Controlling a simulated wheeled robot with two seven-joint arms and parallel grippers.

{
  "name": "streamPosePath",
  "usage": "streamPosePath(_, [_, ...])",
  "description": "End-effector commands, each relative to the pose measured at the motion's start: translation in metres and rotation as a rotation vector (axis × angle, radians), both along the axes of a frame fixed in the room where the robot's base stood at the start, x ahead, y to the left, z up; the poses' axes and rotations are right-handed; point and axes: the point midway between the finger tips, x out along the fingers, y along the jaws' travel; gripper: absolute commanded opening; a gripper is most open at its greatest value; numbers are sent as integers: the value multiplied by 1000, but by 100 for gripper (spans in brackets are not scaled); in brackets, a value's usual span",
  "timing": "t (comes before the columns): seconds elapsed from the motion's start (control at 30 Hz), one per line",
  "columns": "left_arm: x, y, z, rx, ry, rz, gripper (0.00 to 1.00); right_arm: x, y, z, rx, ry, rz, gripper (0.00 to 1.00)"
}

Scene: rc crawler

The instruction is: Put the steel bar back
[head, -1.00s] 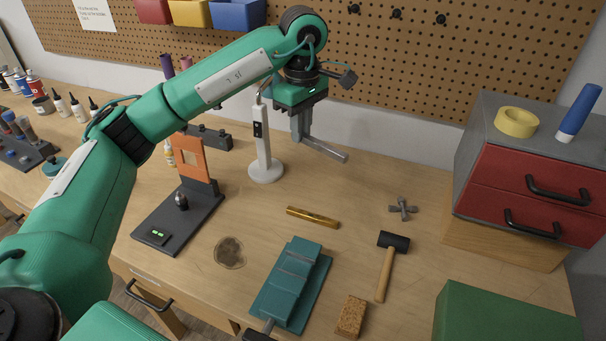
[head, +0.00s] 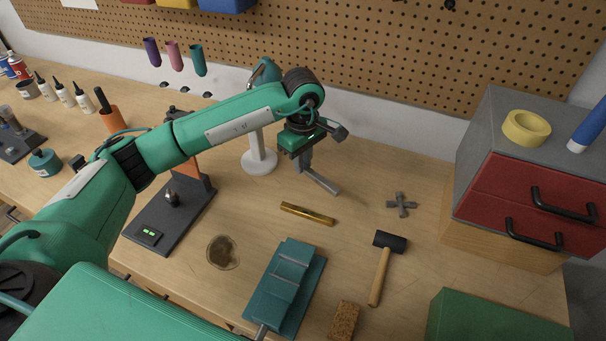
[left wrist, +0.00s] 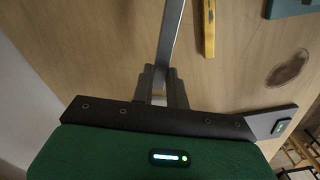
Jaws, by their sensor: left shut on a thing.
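The steel bar (head: 322,181) is a flat grey bar held in my left gripper (head: 305,165). In the left wrist view the bar (left wrist: 171,35) runs up and away from between the two fingers (left wrist: 161,88), which are shut on it. In the head view the bar slants down to the right over the back middle of the bench. I cannot tell whether its far end touches the bench. A brass-coloured bar (head: 307,214) lies on the bench in front of it and also shows in the left wrist view (left wrist: 209,28). My right gripper is not in view.
A white stand (head: 259,160) is just left of the gripper. A dark fixture with an orange plate (head: 186,168) is farther left. A teal vise (head: 287,285), a hammer (head: 380,275), a grey cross-shaped part (head: 401,205) and a red drawer cabinet (head: 520,195) are in front and right.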

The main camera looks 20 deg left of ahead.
Motion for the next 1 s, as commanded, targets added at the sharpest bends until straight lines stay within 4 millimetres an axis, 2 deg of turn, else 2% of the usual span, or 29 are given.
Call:
streamPosePath(0.1, [0,0,-16,0,1,-1,0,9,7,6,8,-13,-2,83])
streamPosePath(0.27, [0,0,-26,0,0,0,0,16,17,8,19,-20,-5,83])
streamPosePath(0.53, [0,0,-62,0,1,0,0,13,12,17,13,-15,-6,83])
streamPosePath(0.93, [0,0,-70,0,-2,-1,0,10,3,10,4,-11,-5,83])
streamPosePath(0.97, [0,0,-68,0,-1,-1,19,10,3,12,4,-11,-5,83])
streamPosePath(1.0, [0,0,-68,0,-1,-1,27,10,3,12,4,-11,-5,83])
